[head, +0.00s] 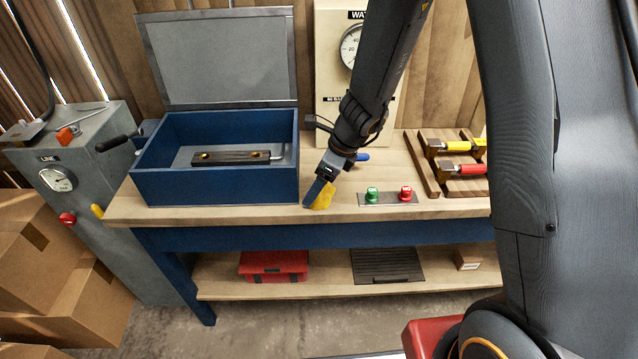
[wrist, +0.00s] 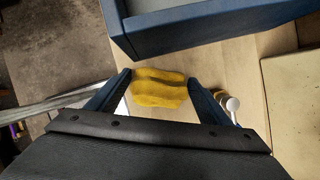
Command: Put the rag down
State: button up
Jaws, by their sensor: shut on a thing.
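The rag (head: 324,196) is yellow and bunched up. My gripper (head: 318,194) is shut on it at the front edge of the workbench (head: 240,215), just right of the blue box. In the wrist view the rag (wrist: 160,88) sits between the two blue fingertips, with the wooden bench top behind it. The rag is low over the bench top; I cannot tell whether it touches the wood. One finger hides part of the rag in the head view.
An open blue box (head: 215,188) with its lid raised stands left of my gripper. Green (head: 372,194) and red (head: 406,193) buttons sit on a plate to the right. A rack (head: 424,165) with yellow and red-handled tools lies farther right. A gauge panel (head: 335,90) stands behind.

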jog(key=shift+f, duration=0.1)
jog(key=o, duration=1)
jog(key=v, duration=1.2)
jog(key=s+d+n+h, duration=0.1)
jog(key=s+d+n, duration=0.2)
jog(key=n, duration=0.4)
jog(key=s+d+r+n+h, duration=0.1)
jog(key=s+d+n, duration=0.3)
jog(key=s+n, duration=0.2)
jog(key=s+d+r+n+h, duration=0.1)
jog(key=s+d+n, duration=0.3)
jog(key=n, duration=0.5)
jog(key=shift+s+r+n+h, duration=0.1)
jog(key=shift+s+n+h, duration=0.1)
jog(key=shift+n+h, duration=0.3)
